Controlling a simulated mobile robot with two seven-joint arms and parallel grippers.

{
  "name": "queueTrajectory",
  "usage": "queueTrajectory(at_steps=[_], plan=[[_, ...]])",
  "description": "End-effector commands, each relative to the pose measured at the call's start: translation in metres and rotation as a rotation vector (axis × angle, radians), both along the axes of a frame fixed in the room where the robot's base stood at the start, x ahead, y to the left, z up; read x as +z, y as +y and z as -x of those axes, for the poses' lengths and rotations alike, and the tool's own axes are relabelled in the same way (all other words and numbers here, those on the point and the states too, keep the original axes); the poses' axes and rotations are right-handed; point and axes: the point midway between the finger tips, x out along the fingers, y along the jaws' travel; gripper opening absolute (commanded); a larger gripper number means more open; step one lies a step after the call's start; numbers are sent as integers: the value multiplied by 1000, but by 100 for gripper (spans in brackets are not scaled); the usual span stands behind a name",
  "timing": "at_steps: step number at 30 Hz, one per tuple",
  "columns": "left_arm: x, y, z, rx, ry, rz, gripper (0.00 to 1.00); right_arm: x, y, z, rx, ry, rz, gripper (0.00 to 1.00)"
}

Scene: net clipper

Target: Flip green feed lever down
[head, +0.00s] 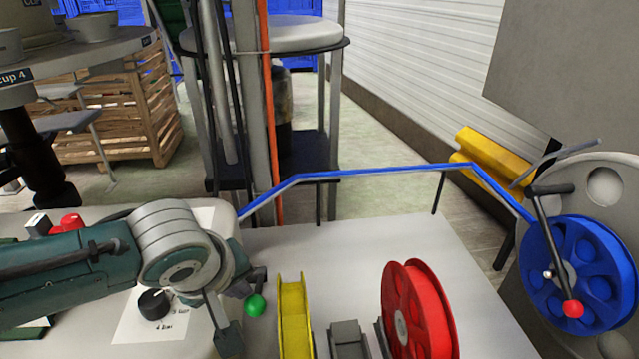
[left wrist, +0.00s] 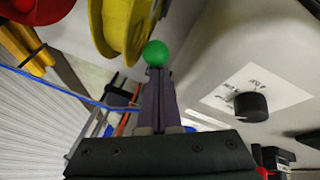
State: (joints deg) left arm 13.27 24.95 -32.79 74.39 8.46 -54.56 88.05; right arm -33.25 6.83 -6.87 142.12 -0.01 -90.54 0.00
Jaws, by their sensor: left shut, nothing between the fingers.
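The green feed lever shows as a green ball knob (head: 254,306) on a short dark arm, beside the yellow reel in the head view. The knob hangs below the upper end of that arm in the picture. My left gripper (head: 241,288) is just left of the knob, partly hidden behind my wrist. In the left wrist view the left gripper (left wrist: 155,75) is shut and empty, its fingertips right at the green knob (left wrist: 156,53). I cannot tell whether they touch it. The lever's arm is hidden there. My right gripper is not in view.
A yellow reel (head: 295,315) and a red reel (head: 417,310) stand close right of the lever. A black dial (head: 153,304) sits on a white label to the left. A blue strip (head: 390,170) runs to the blue reel (head: 580,270) with a red-knobbed crank.

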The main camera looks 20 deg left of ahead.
Motion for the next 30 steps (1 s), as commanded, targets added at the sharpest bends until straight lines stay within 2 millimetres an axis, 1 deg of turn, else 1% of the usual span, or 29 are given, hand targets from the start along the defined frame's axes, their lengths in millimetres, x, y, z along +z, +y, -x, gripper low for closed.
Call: queueTrajectory(at_steps=[1, 3, 9, 15, 21, 30], plan=[[-9, -4, 6, 2, -29, -15, 0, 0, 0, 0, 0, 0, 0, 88], [-16, -5, 7, 5, -63, -34, 0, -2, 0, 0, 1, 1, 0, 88], [-40, -10, 16, 4, -62, -36, 0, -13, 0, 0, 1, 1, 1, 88], [-59, -14, 23, 3, -63, -38, 0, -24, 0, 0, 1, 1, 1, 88], [-71, -16, 26, 2, -64, -39, 0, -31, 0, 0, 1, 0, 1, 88], [-80, -16, 30, 4, -56, -40, 0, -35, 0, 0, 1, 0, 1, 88]])
